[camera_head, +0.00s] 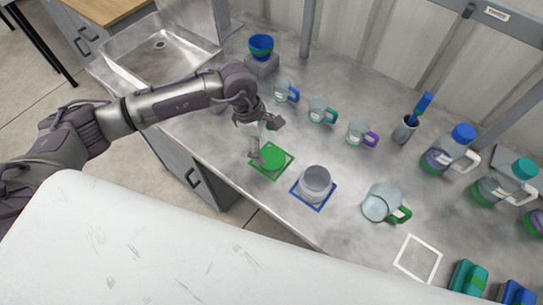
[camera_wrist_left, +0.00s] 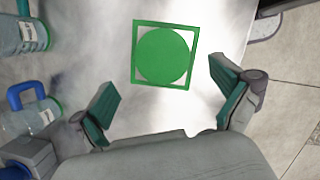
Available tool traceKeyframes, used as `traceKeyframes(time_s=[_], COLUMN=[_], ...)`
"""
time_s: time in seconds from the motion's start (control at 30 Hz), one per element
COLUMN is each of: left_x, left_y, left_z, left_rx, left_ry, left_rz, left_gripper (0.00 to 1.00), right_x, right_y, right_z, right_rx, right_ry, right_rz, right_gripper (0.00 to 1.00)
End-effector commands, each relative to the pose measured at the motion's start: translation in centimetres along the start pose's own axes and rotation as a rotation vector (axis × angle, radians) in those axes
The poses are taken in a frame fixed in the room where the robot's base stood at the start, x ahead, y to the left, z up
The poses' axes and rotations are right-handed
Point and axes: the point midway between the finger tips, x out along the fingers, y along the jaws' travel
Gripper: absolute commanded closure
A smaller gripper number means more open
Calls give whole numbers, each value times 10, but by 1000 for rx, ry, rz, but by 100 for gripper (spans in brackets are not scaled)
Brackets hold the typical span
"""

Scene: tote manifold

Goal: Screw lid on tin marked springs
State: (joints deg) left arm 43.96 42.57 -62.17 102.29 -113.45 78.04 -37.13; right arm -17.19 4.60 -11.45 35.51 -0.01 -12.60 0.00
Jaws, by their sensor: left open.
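A round green lid (camera_head: 272,158) lies flat inside a green square outline on the metal bench; the wrist view shows the lid (camera_wrist_left: 163,56) ahead of the fingers. My left gripper (camera_head: 264,140) is open and empty, just above and beside the lid, its fingers spread wider than the lid in the wrist view (camera_wrist_left: 165,84). A grey, round, open-looking tin (camera_head: 315,181) stands upright in a blue square outline to the right of the lid. No marking on it can be read. My right gripper is not in view.
Behind stand several mugs, such as a purple-handled one (camera_head: 358,132), and a blue cup on a grey block (camera_head: 262,66). A green-handled jug (camera_head: 381,203) is right of the tin. Lidded jugs (camera_head: 450,150) stand far right. An empty white outline (camera_head: 418,258) marks bare bench.

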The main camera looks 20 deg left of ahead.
Motion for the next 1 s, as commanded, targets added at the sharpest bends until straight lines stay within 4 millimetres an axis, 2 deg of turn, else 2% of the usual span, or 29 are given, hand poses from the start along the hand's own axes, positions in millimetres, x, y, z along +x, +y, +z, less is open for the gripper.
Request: traceKeyframes(time_s=[0.17,0.33,0.5,0.87,1.0], left_x=[5,29,49,52,52], left_y=[-1,-4,-3,-2,-2], left_z=[0,-1,-2,-2,-2], left_rx=[-2,-3,-2,-1,-1], left_ry=[-1,1,0,0,0], left_rz=[-3,-5,-1,0,0], left_gripper=[0,0,0,0,22], right_x=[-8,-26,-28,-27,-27], right_y=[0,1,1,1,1], right_z=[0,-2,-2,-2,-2], right_rx=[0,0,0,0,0], right_ry=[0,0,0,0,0], right_rz=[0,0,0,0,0], right_gripper=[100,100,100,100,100])
